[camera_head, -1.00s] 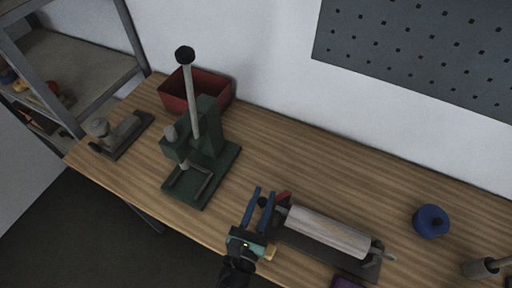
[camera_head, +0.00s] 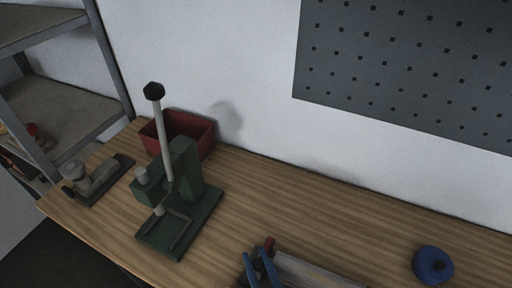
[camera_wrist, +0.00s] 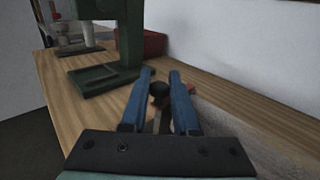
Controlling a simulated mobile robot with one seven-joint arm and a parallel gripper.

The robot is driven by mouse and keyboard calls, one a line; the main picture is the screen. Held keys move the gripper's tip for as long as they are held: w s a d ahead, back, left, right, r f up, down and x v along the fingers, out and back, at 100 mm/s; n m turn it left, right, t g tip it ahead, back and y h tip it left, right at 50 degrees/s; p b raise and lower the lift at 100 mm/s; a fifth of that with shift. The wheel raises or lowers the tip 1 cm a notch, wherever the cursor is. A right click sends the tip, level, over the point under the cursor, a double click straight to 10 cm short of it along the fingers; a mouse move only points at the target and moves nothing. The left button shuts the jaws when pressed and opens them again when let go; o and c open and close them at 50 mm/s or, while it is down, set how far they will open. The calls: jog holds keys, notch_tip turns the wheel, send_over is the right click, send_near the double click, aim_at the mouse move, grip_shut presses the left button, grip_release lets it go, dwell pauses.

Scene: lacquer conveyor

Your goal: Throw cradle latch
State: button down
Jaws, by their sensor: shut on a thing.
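The cradle with a pale roller (camera_head: 312,272) lies at the bottom of the head view, cut off by the frame edge. A small red part (camera_head: 269,242) shows at its left end. My gripper (camera_head: 255,255) has its blue fingers at this end. In the wrist view, my gripper (camera_wrist: 160,72) is shut on the dark latch knob (camera_wrist: 158,89), which sits between the fingers. A thin stem runs below the knob. A bit of red and the pale roller (camera_wrist: 235,125) show at right, partly hidden by the finger.
A green press (camera_head: 180,190) with a tall lever stands left of the gripper, a red bin (camera_head: 190,135) behind it. A small grey tool (camera_head: 95,182) sits at far left, a blue round piece (camera_head: 433,264) at right. The bench middle (camera_head: 290,205) is clear.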

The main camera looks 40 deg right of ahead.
dwell(0.4)
jog(key=c, duration=0.7)
grip_release()
jog(key=shift+s, duration=0.1)
jog(key=shift+o, duration=0.2)
jog(key=v, duration=1.2)
jog(key=shift+s+b, duration=0.4)
